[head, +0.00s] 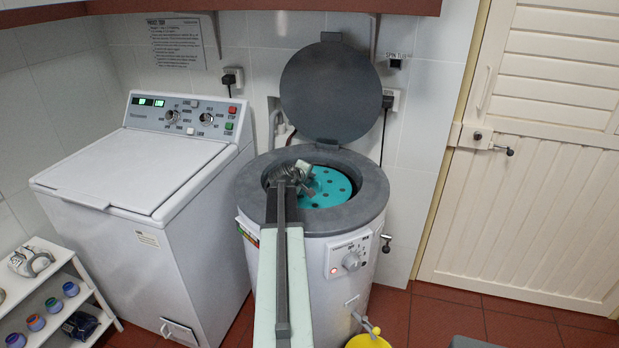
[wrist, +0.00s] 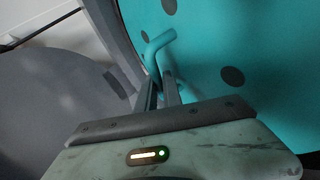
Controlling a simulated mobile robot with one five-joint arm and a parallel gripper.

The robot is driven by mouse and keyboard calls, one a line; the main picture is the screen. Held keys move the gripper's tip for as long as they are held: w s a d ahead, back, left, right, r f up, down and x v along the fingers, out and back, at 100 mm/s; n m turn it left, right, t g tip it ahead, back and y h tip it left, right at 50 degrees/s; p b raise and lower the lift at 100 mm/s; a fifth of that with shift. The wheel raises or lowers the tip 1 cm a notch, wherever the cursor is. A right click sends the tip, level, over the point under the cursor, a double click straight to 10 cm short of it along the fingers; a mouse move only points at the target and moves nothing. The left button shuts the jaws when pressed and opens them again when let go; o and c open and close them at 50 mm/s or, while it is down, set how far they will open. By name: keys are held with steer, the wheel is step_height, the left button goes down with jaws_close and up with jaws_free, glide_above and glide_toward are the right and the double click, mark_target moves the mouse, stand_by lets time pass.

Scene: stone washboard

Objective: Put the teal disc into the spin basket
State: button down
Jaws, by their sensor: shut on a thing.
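The teal disc (head: 327,187), round with dark holes, is at the mouth of the spin basket drum (head: 362,206), inside the grey rim. In the wrist view the disc (wrist: 225,45) fills the upper right, with a bent teal handle (wrist: 158,44) standing from it. My gripper (head: 300,178) is over the drum opening, at the left part of the disc. In the wrist view my gripper (wrist: 163,90) is shut on the handle. The disc and my gripper hide the basket's inside, so I cannot tell how deep the disc sits.
The spinner's round grey lid (head: 330,90) stands open behind the drum. A white washing machine (head: 140,165) is close on the left. A shelf with small jars (head: 53,305) is at lower left. A yellow bucket (head: 368,340) stands at the spinner's front. A white door (head: 540,150) is on the right.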

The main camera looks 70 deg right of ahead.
steer(key=c, duration=1.4)
jaws_free()
steer(key=shift+a+r, duration=0.1)
steer(key=p+v, duration=0.4)
steer(key=v, duration=0.3)
steer(key=shift+r, duration=0.2)
steer(key=shift+a, duration=0.4)
steer(key=shift+r, duration=0.1)
